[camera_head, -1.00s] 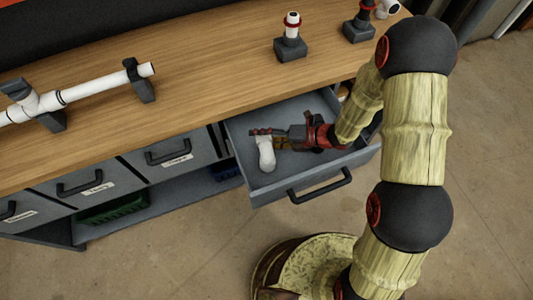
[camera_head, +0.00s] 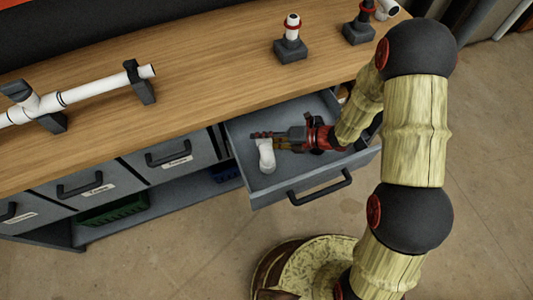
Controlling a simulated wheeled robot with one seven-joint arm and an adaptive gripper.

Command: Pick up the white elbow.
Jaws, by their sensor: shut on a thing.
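The white elbow (camera_head: 267,157) is in the open grey drawer (camera_head: 276,190), toward its left side. My gripper (camera_head: 262,141) reaches into the drawer from the right, and its fingers are shut on the upper end of the elbow. The elbow's lower part hangs toward the drawer front. I cannot tell whether it touches the drawer floor. The fingers partly hide its upper end.
The wooden bench top (camera_head: 210,80) lies above and behind the drawer. A white pipe (camera_head: 105,84) on dark supports lies at the left. A white fitting with a red ring (camera_head: 292,24) stands on a dark block. Closed drawers (camera_head: 170,150) line the left. Drawer walls surround the gripper.

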